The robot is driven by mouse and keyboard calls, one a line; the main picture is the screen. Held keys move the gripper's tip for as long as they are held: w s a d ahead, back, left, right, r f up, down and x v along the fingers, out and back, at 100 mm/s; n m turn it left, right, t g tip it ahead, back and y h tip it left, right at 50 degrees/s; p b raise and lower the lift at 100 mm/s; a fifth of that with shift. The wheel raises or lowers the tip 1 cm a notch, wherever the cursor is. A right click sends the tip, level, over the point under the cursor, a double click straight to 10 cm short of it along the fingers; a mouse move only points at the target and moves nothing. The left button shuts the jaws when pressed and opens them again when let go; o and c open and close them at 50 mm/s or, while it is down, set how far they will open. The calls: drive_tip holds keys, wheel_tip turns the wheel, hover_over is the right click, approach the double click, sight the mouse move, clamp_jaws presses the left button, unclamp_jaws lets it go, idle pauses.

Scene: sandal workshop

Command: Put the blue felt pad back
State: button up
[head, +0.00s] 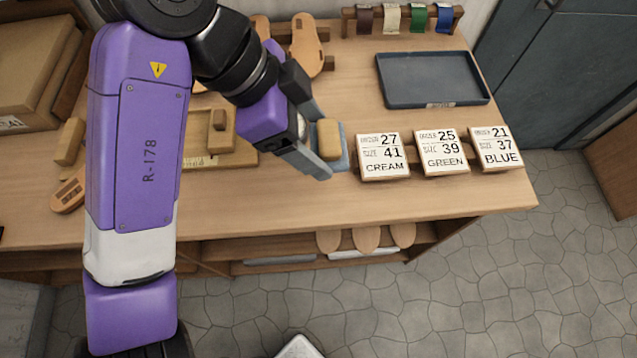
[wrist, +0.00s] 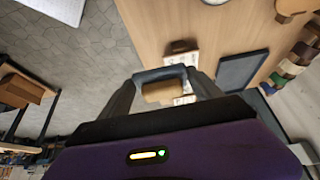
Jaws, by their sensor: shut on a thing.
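My gripper (head: 321,141) is over the bench, left of the cream order card. It is shut on the blue felt pad (head: 343,158), which shows as a light blue edge around a tan block (head: 329,140) between the fingers. In the wrist view, the blue pad (wrist: 160,73) spans the space between the two fingertips, with the tan block (wrist: 163,92) against it. The fingers hide part of the pad, and I cannot tell whether it touches the bench top.
Three order cards, cream (head: 383,156), green (head: 442,151) and blue (head: 496,147), stand along the bench's right front. A dark tray (head: 435,78) lies behind them. A strap rack (head: 403,18) stands at the back. Wooden tools and a jig (head: 207,160) are left of my gripper.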

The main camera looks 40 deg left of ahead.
sight(325, 193)
wheel_tip(325, 193, down, 16)
idle(0.5)
drive_tip(key=shift+f, duration=0.15)
drive_tip(key=o, duration=1.9)
drive_tip(key=shift+c, duration=0.2)
drive_tip(key=v, duration=1.2)
drive_tip(key=shift+b, duration=0.35)
